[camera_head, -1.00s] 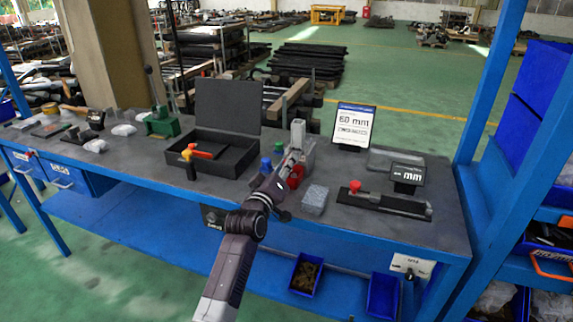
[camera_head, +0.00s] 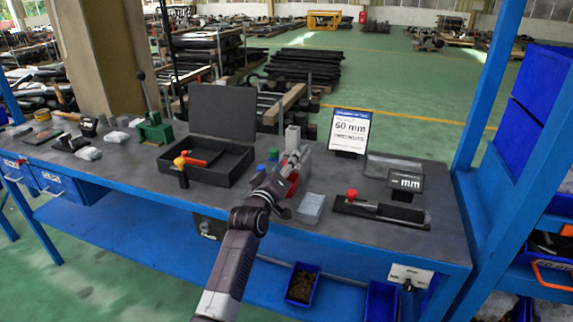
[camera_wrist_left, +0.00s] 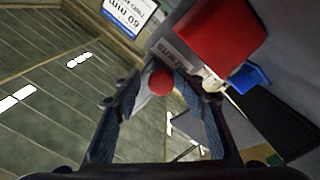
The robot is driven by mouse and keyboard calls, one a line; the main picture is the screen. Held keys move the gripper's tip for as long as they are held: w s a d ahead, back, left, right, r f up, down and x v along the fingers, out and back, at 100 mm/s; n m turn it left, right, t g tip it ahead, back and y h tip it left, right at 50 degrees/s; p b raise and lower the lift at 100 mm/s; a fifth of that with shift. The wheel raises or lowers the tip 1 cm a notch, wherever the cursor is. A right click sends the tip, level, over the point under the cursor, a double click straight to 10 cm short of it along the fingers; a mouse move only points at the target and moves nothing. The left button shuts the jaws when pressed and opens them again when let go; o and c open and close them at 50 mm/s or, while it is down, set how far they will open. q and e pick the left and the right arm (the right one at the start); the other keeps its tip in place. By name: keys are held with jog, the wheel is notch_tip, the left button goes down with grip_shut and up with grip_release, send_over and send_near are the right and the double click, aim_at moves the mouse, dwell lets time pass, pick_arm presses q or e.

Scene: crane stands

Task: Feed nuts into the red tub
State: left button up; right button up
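The red tub (camera_head: 293,184) is partly hidden by my left gripper in the head view. It looks large and red in the left wrist view (camera_wrist_left: 212,35). A grey box with an upright pale chute (camera_head: 292,139) stands just behind it. In the wrist view, a round red knob (camera_wrist_left: 160,83) shows between the fingertips of my left gripper (camera_wrist_left: 163,85), in front of a labelled grey face. The fingers stand apart on either side of it; I cannot tell whether they touch it. In the head view my left gripper (camera_head: 293,165) is over the tub. No nuts are discernible. My right gripper is out of view.
A blue tub (camera_head: 260,168) and a green tub (camera_head: 273,154) are left of the chute, beside an open black case (camera_head: 222,165). A clear bag (camera_head: 310,208) lies at the front. A 60 mm sign (camera_head: 350,132) and a gauge with a red knob (camera_head: 352,194) are right.

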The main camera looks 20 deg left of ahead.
pick_arm(q)
jog(key=shift+f, duration=0.1)
jog(key=shift+s, duration=0.5)
jog(key=s, duration=1.1)
jog(key=shift+a, duration=0.2)
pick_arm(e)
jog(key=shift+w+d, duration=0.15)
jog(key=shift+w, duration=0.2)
